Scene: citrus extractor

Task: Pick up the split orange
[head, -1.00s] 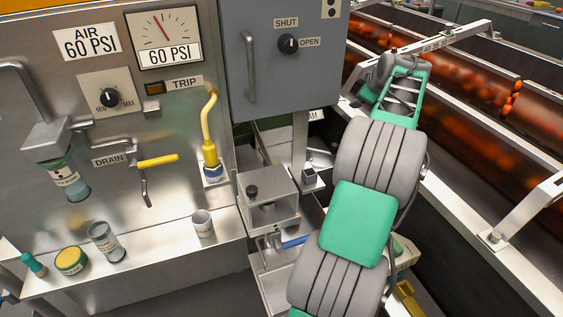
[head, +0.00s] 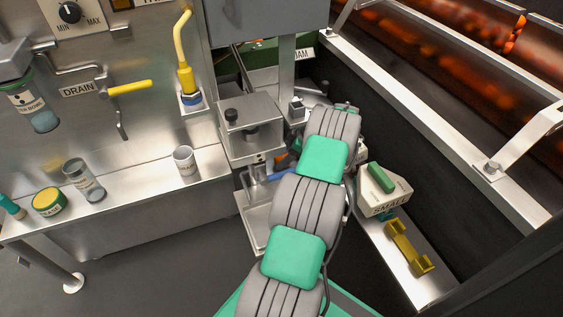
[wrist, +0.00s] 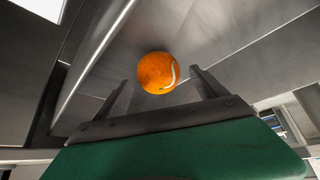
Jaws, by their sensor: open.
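The split orange (wrist: 156,72) is in the wrist view, with a pale curved split on its right side. It rests against a grey metal surface. My gripper (wrist: 160,92) is open, one finger on each side of the orange as seen from the wrist. The fingers look apart from it; I cannot tell how far beyond the tips it is. In the head view my own arm hides the gripper, and the orange is not seen.
A metal press block (head: 250,127) stands left of my arm. A box marked SMALL (head: 383,191) and a yellow bracket (head: 409,246) are at right. A ledge at left carries a grey cup (head: 185,160), a clear jar (head: 84,180) and a yellow tin (head: 48,201).

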